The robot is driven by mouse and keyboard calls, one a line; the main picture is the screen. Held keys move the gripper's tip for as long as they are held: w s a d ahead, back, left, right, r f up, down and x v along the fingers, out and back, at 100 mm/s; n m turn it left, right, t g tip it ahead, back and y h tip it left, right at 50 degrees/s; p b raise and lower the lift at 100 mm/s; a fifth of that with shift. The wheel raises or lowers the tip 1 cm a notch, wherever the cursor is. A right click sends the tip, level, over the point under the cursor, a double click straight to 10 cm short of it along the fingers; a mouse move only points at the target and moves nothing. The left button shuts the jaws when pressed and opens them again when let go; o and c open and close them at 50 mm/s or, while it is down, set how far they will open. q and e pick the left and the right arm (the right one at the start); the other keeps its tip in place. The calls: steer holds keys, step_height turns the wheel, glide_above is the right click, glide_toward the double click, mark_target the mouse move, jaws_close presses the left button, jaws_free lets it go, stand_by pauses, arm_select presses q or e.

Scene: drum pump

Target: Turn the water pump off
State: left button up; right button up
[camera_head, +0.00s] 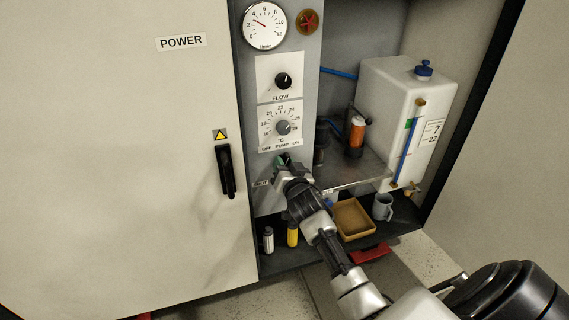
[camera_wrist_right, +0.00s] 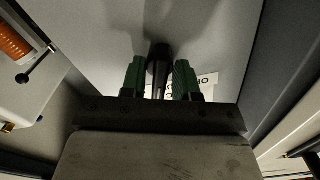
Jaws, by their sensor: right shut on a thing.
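The control panel (camera_head: 247,120) carries the label "OFF PUMP ON" (camera_head: 281,147), with the pump switch just below it, largely hidden by my right gripper (camera_head: 284,163). In the right wrist view, the black pump switch knob (camera_wrist_right: 158,62) sits between the green fingertips of my right gripper (camera_wrist_right: 159,78), which is shut on it. A white label (camera_wrist_right: 207,80) on the panel is partly covered by the fingers. I cannot tell the switch's exact position from these views. My left gripper is not in view.
A cabinet door with a black handle (camera_head: 226,172) is left. A white tank (camera_head: 400,110), brown tray (camera_head: 353,218) and grey mug (camera_head: 382,207) stand right.

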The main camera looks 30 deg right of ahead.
steer(key=n+p, duration=0.2)
steer(key=n, duration=0.5)
steer(key=shift+n, duration=0.4)
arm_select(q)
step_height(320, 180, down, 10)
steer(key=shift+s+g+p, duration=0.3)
arm_select(e)
steer(key=shift+n, duration=1.1)
steer(key=o, duration=0.6)
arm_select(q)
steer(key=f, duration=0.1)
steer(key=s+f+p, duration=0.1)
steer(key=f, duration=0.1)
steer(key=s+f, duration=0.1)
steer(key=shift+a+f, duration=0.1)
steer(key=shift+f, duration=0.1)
arm_select(e)
steer(key=v, duration=1)
steer(key=shift+s+a, duration=0.15)
steer(key=shift+s, duration=0.2)
